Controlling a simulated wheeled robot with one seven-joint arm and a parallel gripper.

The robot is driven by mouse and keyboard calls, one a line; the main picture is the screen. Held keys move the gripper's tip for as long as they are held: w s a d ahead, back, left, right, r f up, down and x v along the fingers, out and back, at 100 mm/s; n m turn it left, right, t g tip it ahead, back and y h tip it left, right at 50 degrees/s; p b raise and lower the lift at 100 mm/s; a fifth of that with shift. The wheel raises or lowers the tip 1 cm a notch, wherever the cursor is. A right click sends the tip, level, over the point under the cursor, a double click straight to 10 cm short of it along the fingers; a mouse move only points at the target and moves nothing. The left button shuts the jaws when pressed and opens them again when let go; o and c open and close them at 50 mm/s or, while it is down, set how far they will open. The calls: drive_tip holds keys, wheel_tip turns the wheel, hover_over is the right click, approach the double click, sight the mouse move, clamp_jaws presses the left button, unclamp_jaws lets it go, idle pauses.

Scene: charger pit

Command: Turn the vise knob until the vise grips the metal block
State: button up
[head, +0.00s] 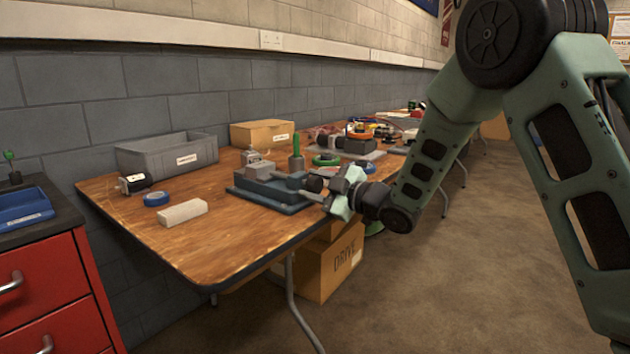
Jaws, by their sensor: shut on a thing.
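The vise (283,182) sits on a dark blue tray (262,198) on the wooden table. Its black knob (313,184) sticks out on the right side, toward me. My gripper (329,187) is at the knob and shut on it, coming from the right; its fingers partly hide the knob. A small grey metal block (260,168) shows at the vise's left part. At this size I cannot tell whether the jaws touch it.
On the table (235,240) are a pale block (182,212), blue tape (156,199), a grey bin (167,154), a cardboard box (262,134), a green-handled tool (296,155) and a green ring (326,159). A DRIVE box (330,265) stands below. Red drawers (45,290) stand left.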

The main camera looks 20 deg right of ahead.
drive_tip(key=m+p, duration=0.2)
drive_tip(key=m, duration=0.2)
drive_tip(key=shift+d+r+m, duration=0.1)
drive_tip(key=shift+m, duration=0.2)
drive_tip(key=m+p, duration=0.3)
drive_tip(key=shift+m, duration=0.4)
drive_tip(key=m+p, duration=0.3)
drive_tip(key=m, duration=0.1)
drive_tip(key=m+p, duration=0.3)
drive_tip(key=m, duration=0.1)
drive_tip(key=shift+d, duration=0.1)
drive_tip(key=m+p, duration=0.3)
drive_tip(key=shift+m, duration=0.4)
drive_tip(key=m+p, duration=0.3)
drive_tip(key=m, duration=0.1)
drive_tip(key=m+p, duration=0.1)
drive_tip(key=m, duration=0.3)
drive_tip(key=shift+m+p, duration=0.35)
drive_tip(key=shift+m, duration=0.05)
drive_tip(key=shift+f+m+p, duration=0.15)
drive_tip(key=shift+m+p, duration=0.05)
drive_tip(key=shift+m, duration=0.75)
drive_tip(key=shift+f+m+p, duration=0.1)
drive_tip(key=shift+m+p, duration=0.05)
drive_tip(key=shift+m, duration=0.8)
